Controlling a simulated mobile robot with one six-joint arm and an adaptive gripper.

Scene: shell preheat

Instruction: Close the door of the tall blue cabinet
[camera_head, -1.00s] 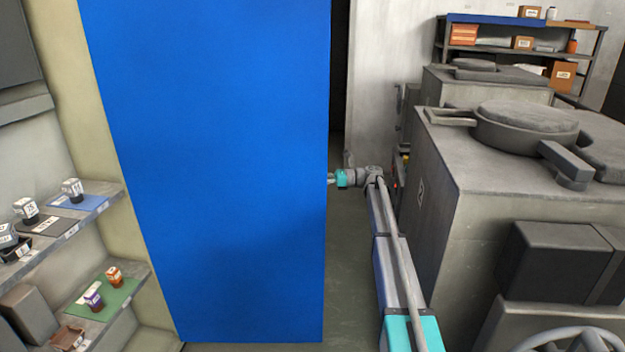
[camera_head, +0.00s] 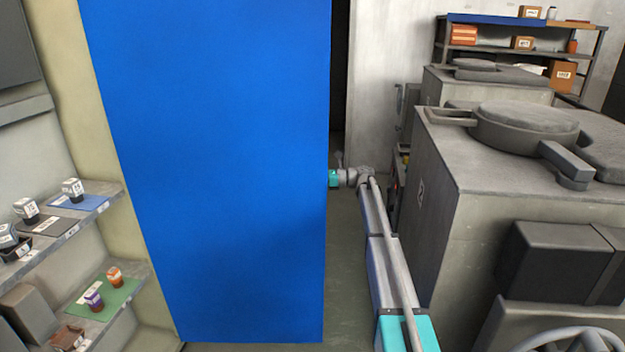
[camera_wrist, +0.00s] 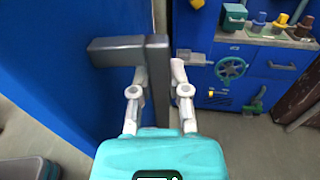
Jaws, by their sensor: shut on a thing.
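The tall blue panel (camera_head: 215,170), the broad face of the blue cabinet or its door, fills the left middle of the head view. I cannot tell there whether it is the door or a side. My gripper is at its right edge in the head view, with the fingers hidden behind it and only its teal body showing. In the wrist view a blue panel (camera_wrist: 60,70) stands on the left with a dark grey bar handle (camera_wrist: 115,51) sticking out from it. My gripper (camera_wrist: 159,74) has its two fingers on either side of the handle's upright bar, shut on it.
A shelf (camera_head: 75,240) with small jars stands left of the panel. A large grey block (camera_head: 440,190) with a lidded pan (camera_head: 525,128) stands close on the right of my arm. A narrow strip of floor (camera_head: 345,290) lies between. The wrist view shows a blue unit with a green wheel (camera_wrist: 231,68).

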